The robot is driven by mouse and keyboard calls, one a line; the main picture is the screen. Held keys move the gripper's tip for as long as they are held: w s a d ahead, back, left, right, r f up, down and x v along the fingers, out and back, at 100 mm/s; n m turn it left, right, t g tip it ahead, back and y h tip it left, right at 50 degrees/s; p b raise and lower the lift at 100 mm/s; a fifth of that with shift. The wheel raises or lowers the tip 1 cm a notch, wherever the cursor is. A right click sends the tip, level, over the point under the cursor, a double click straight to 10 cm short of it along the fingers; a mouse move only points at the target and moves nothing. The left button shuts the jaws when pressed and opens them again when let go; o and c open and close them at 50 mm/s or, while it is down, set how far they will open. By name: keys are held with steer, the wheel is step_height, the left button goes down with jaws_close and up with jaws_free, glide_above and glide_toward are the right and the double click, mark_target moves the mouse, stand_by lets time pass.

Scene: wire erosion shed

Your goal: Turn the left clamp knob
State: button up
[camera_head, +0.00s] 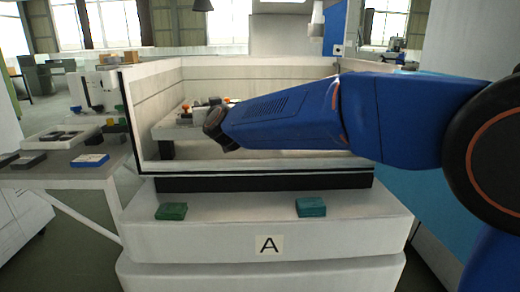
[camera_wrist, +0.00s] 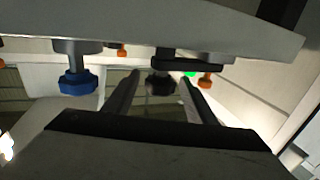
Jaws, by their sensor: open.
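In the wrist view a black knob (camera_wrist: 160,83) on a short stem shows between the two fingers of my open gripper (camera_wrist: 158,80). I cannot tell whether the fingers touch it. A blue faceted knob (camera_wrist: 78,83) is to the left of the fingers, and an orange knob (camera_wrist: 207,80) is just to the right. A smaller orange knob (camera_wrist: 122,51) is farther back. The frames do not make clear which one is the left clamp knob. In the head view my arm reaches into the machine's open tank (camera_head: 155,80) and hides the gripper and most of the fixture.
The pale tank walls enclose the work area. A pale bar (camera_wrist: 230,45) runs above the knobs in the wrist view. A green block (camera_head: 171,211) and a teal block (camera_head: 311,207) lie on the front ledge. A side table (camera_head: 60,170) with trays stands left.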

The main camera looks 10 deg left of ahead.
steer(key=shift+n+g+y, duration=0.4)
steer(key=shift+n+y, duration=0.1)
steer(key=shift+y, duration=0.1)
